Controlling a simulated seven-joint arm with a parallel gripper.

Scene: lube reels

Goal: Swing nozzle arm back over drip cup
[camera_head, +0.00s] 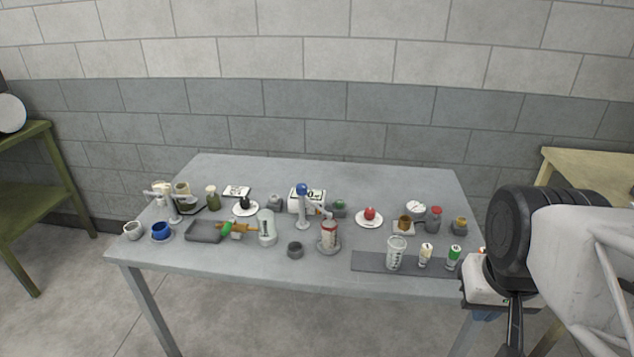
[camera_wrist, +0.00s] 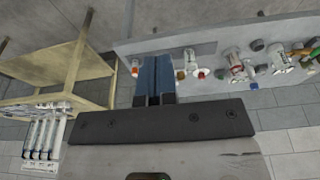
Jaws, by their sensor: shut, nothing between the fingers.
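A grey post with a blue knob (camera_head: 302,190) stands mid-table in the head view. Its nozzle arm (camera_head: 320,211) points right and forward, over or close to a white and red can (camera_head: 329,234) on a round grey base. A small dark grey cup (camera_head: 295,249), which looks like the drip cup, sits front-left of that can, apart from the nozzle arm. My gripper (camera_wrist: 153,80) is shut and empty in the wrist view, off the table's right side. In the head view my arm mostly hides it. The nozzle tip is too small to make out.
A grey mat (camera_head: 370,262) at the front right bears a clear beaker (camera_head: 396,254) and two small bottles. A grey tray (camera_head: 203,232) lies left of centre. A second post (camera_head: 172,203) stands far left by a blue cup (camera_head: 160,231).

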